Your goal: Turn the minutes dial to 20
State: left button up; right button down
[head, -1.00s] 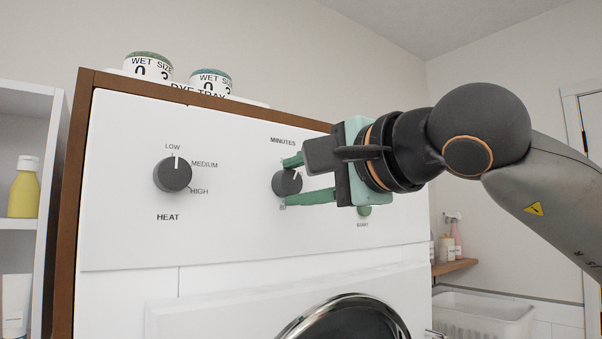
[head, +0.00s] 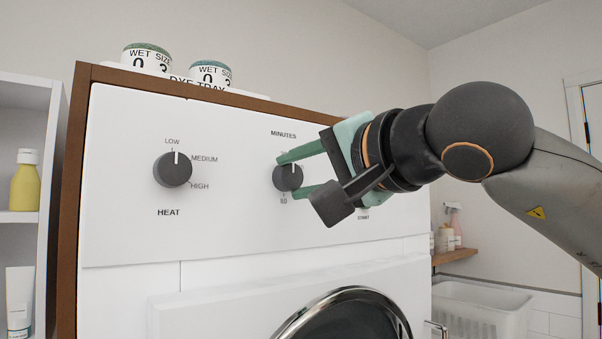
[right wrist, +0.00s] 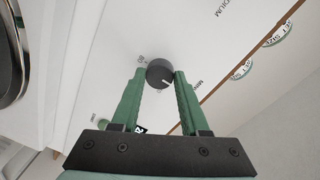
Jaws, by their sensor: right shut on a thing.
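The minutes dial (head: 287,178) is a dark round knob on the white front panel, under the word MINUTES. Its white pointer line looks close to upright in the head view. My right gripper (head: 288,176) is shut on the dial, with one green finger above and one below. In the right wrist view the dial (right wrist: 157,72) sits between the two fingertips (right wrist: 160,76), and its white line shows. My left gripper is not in view.
The heat dial (head: 172,170) is left on the same panel, with clear panel between. The start button (right wrist: 103,124) is beside my right gripper. Two labelled round pots (head: 146,58) (head: 210,74) stand on top of the machine. The round door (head: 348,318) is below.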

jog(key=shift+c, duration=2)
grip_release()
jog(key=b+v, duration=0.3)
jog(key=v, duration=0.9)
jog(key=shift+s, duration=0.25)
jog(key=shift+d, duration=0.1)
